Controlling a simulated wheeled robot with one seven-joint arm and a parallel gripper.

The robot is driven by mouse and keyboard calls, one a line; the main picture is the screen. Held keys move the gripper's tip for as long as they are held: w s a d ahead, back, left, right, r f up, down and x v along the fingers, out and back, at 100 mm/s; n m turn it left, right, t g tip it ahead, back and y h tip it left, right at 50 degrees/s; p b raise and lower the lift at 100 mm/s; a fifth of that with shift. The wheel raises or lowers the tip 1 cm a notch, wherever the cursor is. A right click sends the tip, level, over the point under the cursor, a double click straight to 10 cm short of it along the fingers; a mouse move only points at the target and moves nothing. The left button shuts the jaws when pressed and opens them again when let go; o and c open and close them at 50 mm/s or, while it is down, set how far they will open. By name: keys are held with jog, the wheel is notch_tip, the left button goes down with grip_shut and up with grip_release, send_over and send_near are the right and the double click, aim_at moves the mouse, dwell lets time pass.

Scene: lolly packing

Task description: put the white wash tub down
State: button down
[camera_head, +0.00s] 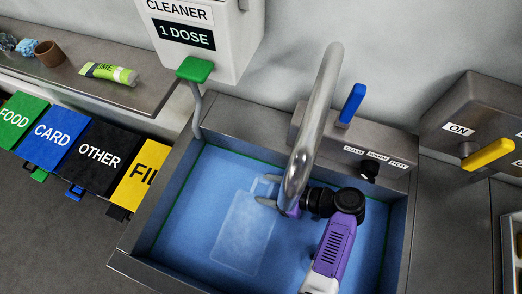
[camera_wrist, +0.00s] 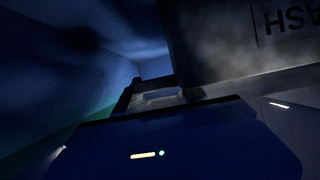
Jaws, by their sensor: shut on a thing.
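The white wash tub (camera_head: 243,232) shows as a pale, hazy rectangle in the blue water of the sink (camera_head: 190,215). In the wrist view the tub (camera_wrist: 215,45) is a dark wall with an upside-down label ending in "ASH". My gripper (camera_head: 266,191) reaches into the sink from the right and is shut on the tub's upper edge in the head view. The tap spout hides part of my gripper. I cannot tell whether the tub touches the sink floor.
The steel tap (camera_head: 318,125) arches over the sink, with a blue lever (camera_head: 352,103) behind. A cleaner dispenser (camera_head: 205,35) with a green lever (camera_head: 195,69) hangs at the back left. A yellow lever (camera_head: 488,154) is at right. Water left of the tub is clear.

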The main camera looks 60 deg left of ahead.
jog(key=shift+f, duration=0.1)
jog(key=c, duration=0.6)
grip_release()
jog(key=shift+w+r, duration=0.1)
jog(key=shift+r, duration=0.1)
jog(key=b+v, duration=0.1)
jog(key=v, duration=0.5)
jog(key=shift+w+d+b, duration=0.25)
jog(key=shift+d+b, duration=0.1)
jog(key=shift+w+d+r, duration=0.1)
jog(key=shift+d+r, duration=0.1)
jog(key=shift+w, duration=0.1)
